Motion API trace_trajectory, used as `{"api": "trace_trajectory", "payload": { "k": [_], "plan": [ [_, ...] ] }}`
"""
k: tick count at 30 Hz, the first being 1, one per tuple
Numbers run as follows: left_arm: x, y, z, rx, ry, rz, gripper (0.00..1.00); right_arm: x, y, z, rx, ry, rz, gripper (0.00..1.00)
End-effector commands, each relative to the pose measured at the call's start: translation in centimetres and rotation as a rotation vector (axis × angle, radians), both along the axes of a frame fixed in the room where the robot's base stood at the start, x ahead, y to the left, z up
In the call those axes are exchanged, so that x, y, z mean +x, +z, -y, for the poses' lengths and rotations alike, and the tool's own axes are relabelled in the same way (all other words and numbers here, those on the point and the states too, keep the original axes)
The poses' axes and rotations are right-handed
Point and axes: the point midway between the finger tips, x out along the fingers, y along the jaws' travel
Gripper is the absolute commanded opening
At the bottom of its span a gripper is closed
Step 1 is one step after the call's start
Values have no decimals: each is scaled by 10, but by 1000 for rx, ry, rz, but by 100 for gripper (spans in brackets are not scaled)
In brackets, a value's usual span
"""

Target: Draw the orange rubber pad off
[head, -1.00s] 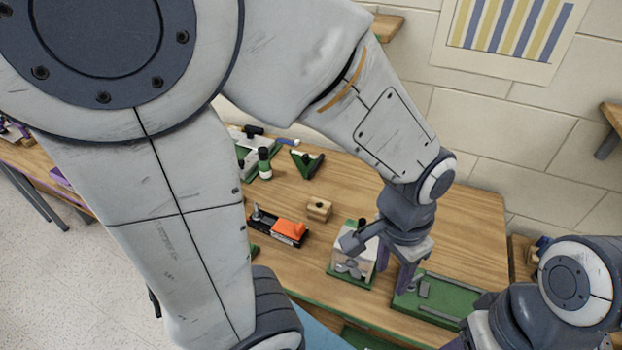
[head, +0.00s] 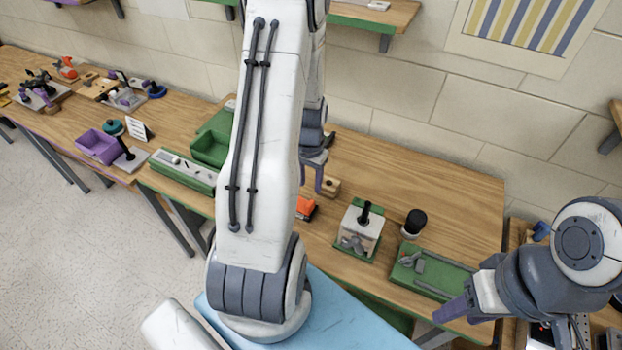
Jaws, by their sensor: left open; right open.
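An orange piece (head: 306,208), which looks like the orange rubber pad, lies on the wooden bench. My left arm covers its left part, so how it is seated is hidden. My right gripper (head: 456,309) is open at the bench's front right edge, seen from the side and far from the orange piece.
A white device on a green base (head: 345,249) with a black knob stands right of the orange piece. A black-topped cylinder (head: 414,222) and a green fixture (head: 447,274) are further right. Green bins (head: 210,147) are at left. The back right of the bench (head: 440,190) is clear.

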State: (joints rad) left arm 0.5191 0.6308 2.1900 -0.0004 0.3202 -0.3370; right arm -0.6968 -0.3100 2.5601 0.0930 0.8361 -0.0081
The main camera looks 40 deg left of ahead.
Motion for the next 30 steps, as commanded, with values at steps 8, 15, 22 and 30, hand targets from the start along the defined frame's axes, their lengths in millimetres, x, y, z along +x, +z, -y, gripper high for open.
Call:
{"api": "trace_trajectory", "payload": {
  "k": [8,15,22,30],
  "plan": [
    [0,-37,1,0,0,-1,48,0,-32,0,0,-3,0,50],
    [0,-66,1,-1,0,-2,48,0,-55,0,0,-8,-1,50],
    [0,-84,1,0,0,0,48,0,-68,0,0,-10,-1,50],
    [0,-86,1,0,0,0,48,0,-69,0,0,-11,-1,50]
  ]
}}
